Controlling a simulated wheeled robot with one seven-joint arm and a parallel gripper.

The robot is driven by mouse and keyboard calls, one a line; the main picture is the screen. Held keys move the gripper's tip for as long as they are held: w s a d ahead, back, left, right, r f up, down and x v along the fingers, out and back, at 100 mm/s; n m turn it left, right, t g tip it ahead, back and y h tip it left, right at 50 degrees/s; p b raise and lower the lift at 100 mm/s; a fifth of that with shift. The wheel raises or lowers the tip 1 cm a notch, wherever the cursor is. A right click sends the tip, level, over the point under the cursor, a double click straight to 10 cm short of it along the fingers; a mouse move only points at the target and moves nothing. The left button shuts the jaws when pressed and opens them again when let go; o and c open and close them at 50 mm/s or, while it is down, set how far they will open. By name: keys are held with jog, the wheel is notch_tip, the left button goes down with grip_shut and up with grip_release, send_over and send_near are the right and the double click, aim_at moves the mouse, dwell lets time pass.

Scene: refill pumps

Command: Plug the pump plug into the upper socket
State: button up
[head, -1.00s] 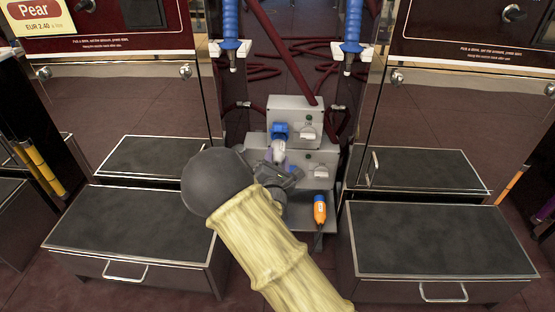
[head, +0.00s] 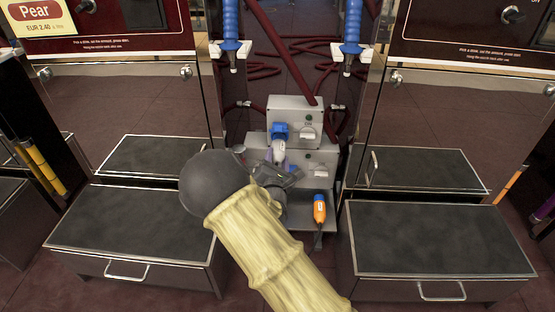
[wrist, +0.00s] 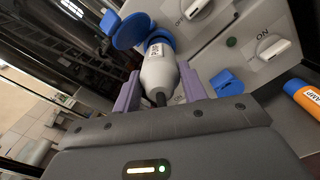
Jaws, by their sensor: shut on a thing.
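The pump plug (wrist: 158,72) is white with a blue front end and a dark cable, and carries a "PUMP" label in the wrist view. My gripper (wrist: 160,84) has purple fingers shut on its sides. In the head view the plug (head: 279,149) points up at the blue upper socket (head: 280,131) on the upper grey box. In the wrist view the blue socket (wrist: 130,32) with its raised round lid is close against the plug's front. I cannot tell whether the plug is inside it. My gripper is partly hidden by my arm in the head view.
A lower blue socket cover (wrist: 226,83) is on the lower box, beside the plug. An orange lamp plug (head: 319,209) lies on the grey shelf to the right. White switches (head: 308,132) sit right of the sockets. Red hoses hang behind.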

jog(key=shift+w+d+p, duration=0.1)
jog(key=shift+w+p, duration=0.45)
jog(key=shift+w, duration=1.05)
dwell(0.3)
jog(key=o, duration=1.4)
jog(key=shift+c, duration=0.2)
jog(key=s+p, duration=0.6)
jog(key=s, duration=1.1)
jog(key=shift+s+a+p, duration=0.25)
jog(key=shift+a+p, duration=0.05)
jog(key=shift+p, duration=0.05)
jog(key=shift+w, duration=0.1)
